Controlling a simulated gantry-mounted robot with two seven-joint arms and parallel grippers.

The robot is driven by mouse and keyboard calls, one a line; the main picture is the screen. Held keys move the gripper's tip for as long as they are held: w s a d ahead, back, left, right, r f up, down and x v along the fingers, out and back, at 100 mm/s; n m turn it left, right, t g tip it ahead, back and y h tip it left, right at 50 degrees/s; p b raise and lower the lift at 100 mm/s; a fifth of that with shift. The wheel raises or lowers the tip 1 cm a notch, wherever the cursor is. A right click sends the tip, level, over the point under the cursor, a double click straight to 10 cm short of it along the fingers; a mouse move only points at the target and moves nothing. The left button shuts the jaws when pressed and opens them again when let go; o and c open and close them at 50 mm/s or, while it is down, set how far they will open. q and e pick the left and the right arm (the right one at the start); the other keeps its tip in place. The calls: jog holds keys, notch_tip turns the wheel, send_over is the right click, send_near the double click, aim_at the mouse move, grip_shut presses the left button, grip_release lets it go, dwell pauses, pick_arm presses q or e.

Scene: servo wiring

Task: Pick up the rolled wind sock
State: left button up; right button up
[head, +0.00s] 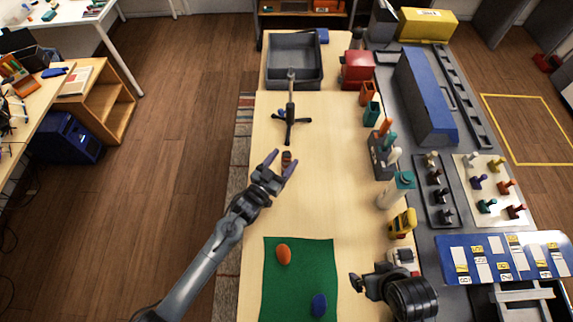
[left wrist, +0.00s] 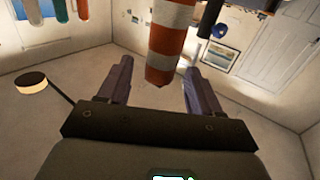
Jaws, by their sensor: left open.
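The rolled wind sock, a cylinder with orange and white bands, shows in the left wrist view (left wrist: 170,40). In the head view a small brown-orange thing (head: 287,157), apparently the sock, lies between the fingertips of my left gripper (head: 285,160). The left gripper is open, with one purple finger on each side of the sock in the left wrist view (left wrist: 158,68). I see a gap at each finger there. The sock's upper end is cut off by the frame. My right gripper (head: 358,284) is at the lower right of the head view, away from the sock; its opening is unclear.
A dark stand (head: 291,118) with a pole is just beyond the left gripper. A grey bin (head: 294,82) is at the table's far end. A green mat (head: 300,260) bears an orange and a blue piece. Several tools line the right edge. The wooden table's middle is clear.

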pick_arm(q)
jog(key=shift+x, duration=1.25)
grip_shut()
